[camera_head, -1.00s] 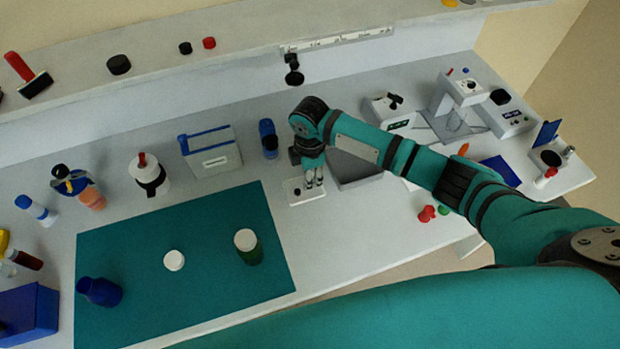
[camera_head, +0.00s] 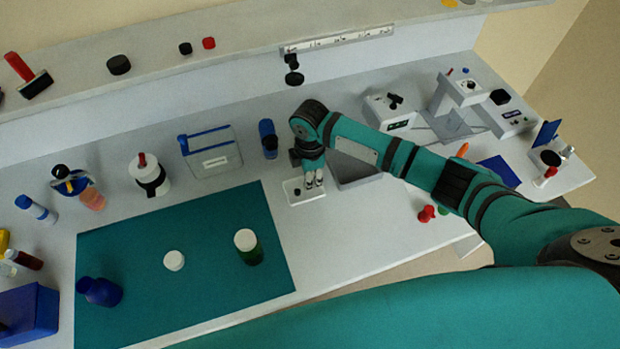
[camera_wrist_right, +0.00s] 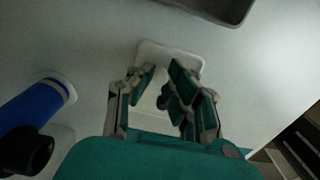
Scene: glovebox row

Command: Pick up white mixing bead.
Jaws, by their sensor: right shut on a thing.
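My right gripper (camera_head: 314,184) points down over a small white dish (camera_head: 293,199) on the grey worktop, just right of the teal mat. In the right wrist view my right gripper (camera_wrist_right: 165,90) has its fingers over the white dish (camera_wrist_right: 185,58). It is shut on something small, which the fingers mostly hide. The white mixing bead cannot be made out clearly against the white dish. A small dark spot shows in the dish left of the fingers. My left gripper is not in view.
A grey bin (camera_head: 355,170) stands right beside the dish. A blue-capped vial (camera_head: 267,140) stands behind it to the left. A red piece (camera_head: 427,213) lies to the right.

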